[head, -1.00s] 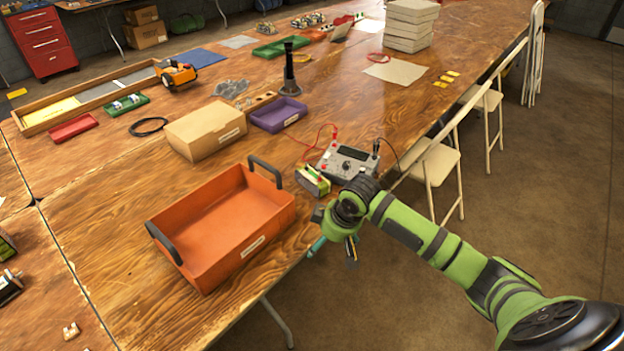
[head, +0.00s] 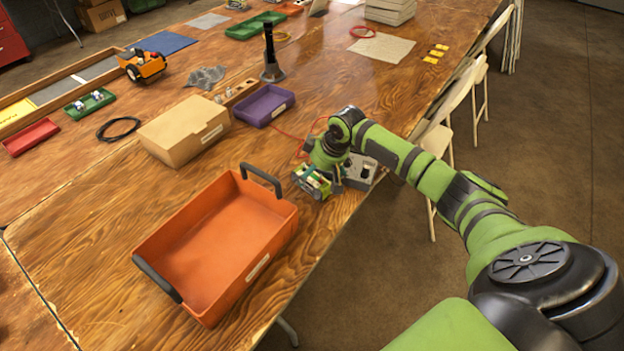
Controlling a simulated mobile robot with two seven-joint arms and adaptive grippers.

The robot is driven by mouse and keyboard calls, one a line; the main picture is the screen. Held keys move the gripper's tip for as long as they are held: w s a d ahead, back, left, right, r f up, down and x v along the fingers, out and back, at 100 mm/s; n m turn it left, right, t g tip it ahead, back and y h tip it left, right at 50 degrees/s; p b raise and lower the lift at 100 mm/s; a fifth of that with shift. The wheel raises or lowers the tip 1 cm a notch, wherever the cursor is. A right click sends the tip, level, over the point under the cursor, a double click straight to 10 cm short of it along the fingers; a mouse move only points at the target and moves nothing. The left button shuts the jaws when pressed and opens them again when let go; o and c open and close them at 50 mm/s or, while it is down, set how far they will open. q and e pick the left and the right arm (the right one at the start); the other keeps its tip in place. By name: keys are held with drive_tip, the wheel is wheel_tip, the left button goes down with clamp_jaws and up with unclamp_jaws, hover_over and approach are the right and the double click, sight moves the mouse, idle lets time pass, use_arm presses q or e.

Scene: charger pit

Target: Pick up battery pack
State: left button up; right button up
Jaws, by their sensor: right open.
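The battery pack (head: 311,183) is a small block with a green and pale casing. It sits on the wooden table near its right edge, beside the grey charger box (head: 358,172) with red leads. My right gripper (head: 325,182) is open at the battery pack, with its fingers close around or beside it; I cannot tell whether they touch. My right wrist hides part of the pack and most of the charger. My left gripper is not in view.
An orange tray (head: 170,234) with dark handles stands empty to the left of the pack. A cardboard box (head: 184,130) and a purple tray (head: 262,106) lie behind it. Folding chairs (head: 440,135) line the table's right side. Bare table lies between tray and box.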

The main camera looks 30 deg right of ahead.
drive_tip(key=shift+x, duration=1.2)
drive_tip(key=shift+w+f, duration=0.15)
drive_tip(key=shift+f, duration=0.05)
drive_tip(key=c, duration=1.6)
drive_tip(key=shift+r, duration=0.15)
drive_tip(key=shift+c, duration=0.9)
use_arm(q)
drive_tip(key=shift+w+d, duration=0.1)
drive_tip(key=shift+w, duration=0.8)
use_arm(e)
drive_tip(key=shift+r, duration=0.1)
